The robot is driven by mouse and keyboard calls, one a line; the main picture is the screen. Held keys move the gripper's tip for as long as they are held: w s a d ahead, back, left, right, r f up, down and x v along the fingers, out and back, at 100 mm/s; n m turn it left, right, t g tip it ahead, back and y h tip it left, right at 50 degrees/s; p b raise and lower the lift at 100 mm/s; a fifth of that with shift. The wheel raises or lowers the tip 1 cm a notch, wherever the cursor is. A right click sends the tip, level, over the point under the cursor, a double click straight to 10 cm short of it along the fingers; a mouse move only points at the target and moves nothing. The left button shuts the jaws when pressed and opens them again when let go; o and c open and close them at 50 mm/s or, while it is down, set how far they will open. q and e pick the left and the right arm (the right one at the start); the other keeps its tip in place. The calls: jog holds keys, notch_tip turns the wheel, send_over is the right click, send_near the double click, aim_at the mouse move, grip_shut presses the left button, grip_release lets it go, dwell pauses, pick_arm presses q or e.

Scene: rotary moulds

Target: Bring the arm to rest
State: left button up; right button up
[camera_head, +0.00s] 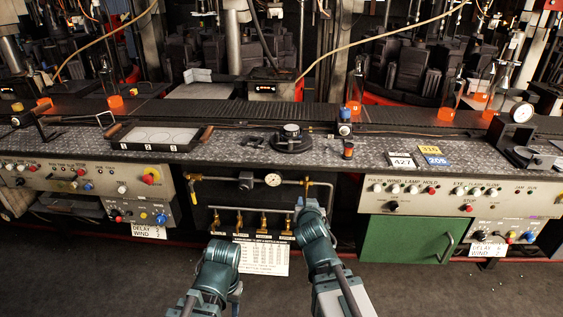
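My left arm (222,255) comes up from the bottom edge, left of the middle. Only its teal joint housings and dark links show. My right arm (316,250) rises beside it and reaches higher, in front of the bench's lower pipework. A clear gap separates the two arms. I cannot make out fingers on either arm, so both grippers seem hidden or outside the picture. I see nothing held.
A long metal bench (228,150) spans the view. A green panel (405,240) is below right. Dark floor (80,275) lies in front.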

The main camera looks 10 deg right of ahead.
pick_arm(q)
notch_tip(320, 180, up, 19)
jog(key=p, duration=1.9)
pick_arm(e)
jog(key=s+a+r+n+g+y, duration=0.1)
jog(key=s+a+r+n+g, duration=0.1)
jog(key=s+a+g, duration=0.4)
jog(key=s+a+r+n+g, duration=0.3)
jog(key=s+a+n+g, duration=0.2)
jog(key=s, duration=1.1)
jog(key=a+g, duration=0.2)
jog(key=a, duration=0.2)
jog(key=shift+s+r+n+y, duration=0.3)
jog(key=shift+s+y, duration=0.05)
jog(key=shift+y, duration=0.05)
